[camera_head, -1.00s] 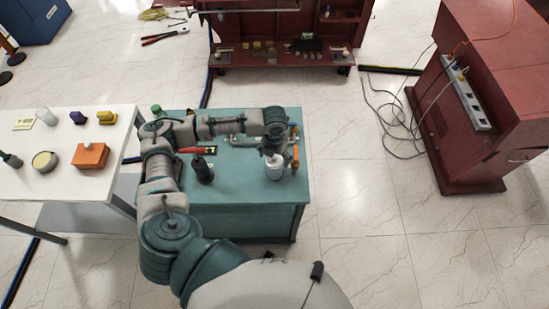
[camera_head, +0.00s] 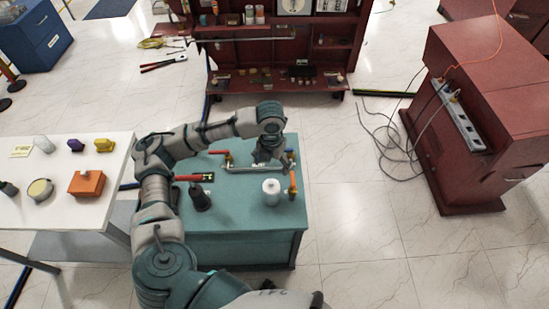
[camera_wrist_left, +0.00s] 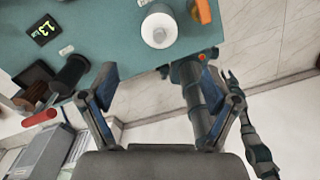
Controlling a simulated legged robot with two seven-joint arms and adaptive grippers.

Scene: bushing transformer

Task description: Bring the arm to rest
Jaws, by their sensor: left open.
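My left arm reaches in the head view from the bottom over the left side of a teal table (camera_head: 235,212). My left gripper (camera_head: 266,155) hangs above the table's back, behind a white cylinder (camera_head: 271,192). In the left wrist view my left gripper (camera_wrist_left: 157,88) has its two fingers wide apart with nothing between them. The white cylinder (camera_wrist_left: 159,28) and an orange handle (camera_wrist_left: 201,12) lie beyond the fingertips. A dark jointed shape (camera_wrist_left: 243,115) at the right may be my right gripper; its jaws are unclear. The head view does not show my right arm.
A black bottle-like object (camera_head: 199,196) and an orange handle (camera_head: 293,184) stand on the teal table. A white table (camera_head: 60,205) with an orange box (camera_head: 86,183) is left. A red cabinet (camera_head: 470,130) with loose cables is right.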

